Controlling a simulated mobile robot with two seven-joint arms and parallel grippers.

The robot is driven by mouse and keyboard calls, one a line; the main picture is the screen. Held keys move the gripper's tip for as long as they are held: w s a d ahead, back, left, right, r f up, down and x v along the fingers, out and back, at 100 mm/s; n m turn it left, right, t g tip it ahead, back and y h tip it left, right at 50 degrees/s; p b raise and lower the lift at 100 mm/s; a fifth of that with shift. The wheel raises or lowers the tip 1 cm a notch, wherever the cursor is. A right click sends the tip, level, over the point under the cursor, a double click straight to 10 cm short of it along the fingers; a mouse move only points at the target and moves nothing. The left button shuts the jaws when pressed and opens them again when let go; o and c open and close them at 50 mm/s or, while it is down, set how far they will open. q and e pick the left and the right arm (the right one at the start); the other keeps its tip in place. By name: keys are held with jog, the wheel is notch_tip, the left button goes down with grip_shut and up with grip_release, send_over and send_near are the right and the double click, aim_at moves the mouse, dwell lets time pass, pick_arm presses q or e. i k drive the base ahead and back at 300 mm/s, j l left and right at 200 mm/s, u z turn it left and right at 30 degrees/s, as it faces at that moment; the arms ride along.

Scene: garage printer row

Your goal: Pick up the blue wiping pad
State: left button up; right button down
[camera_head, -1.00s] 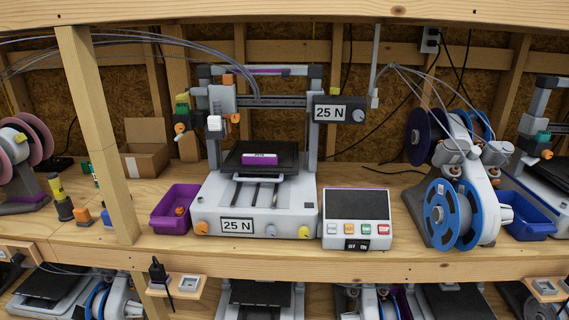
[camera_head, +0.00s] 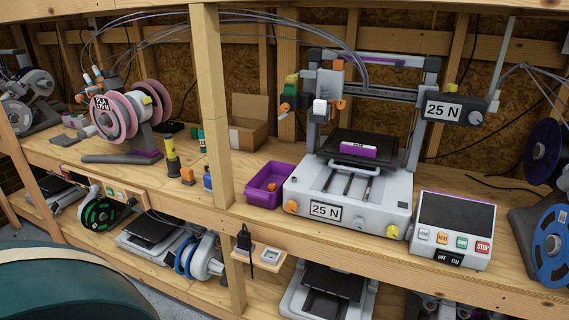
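I cannot make out a blue wiping pad for certain. A small blue item (camera_head: 207,178) stands on the bench just left of the wooden post, partly hidden by it; it is too small to identify. Beside it are an orange-topped small item (camera_head: 187,175) and a yellow and dark bottle (camera_head: 171,158). A purple bin (camera_head: 264,199) right of the post holds a small orange item. Neither of my grippers is in view.
The printer labelled 25 N (camera_head: 345,200) stands right of the purple bin, with a control box (camera_head: 452,228) beside it. A pink spool holder (camera_head: 125,125) stands left. A wooden post (camera_head: 211,105) rises at the bench front. A dark teal rounded object (camera_head: 75,285) fills the lower left corner.

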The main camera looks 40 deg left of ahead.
aim_at(207, 183)
jog(key=u, duration=1.7)
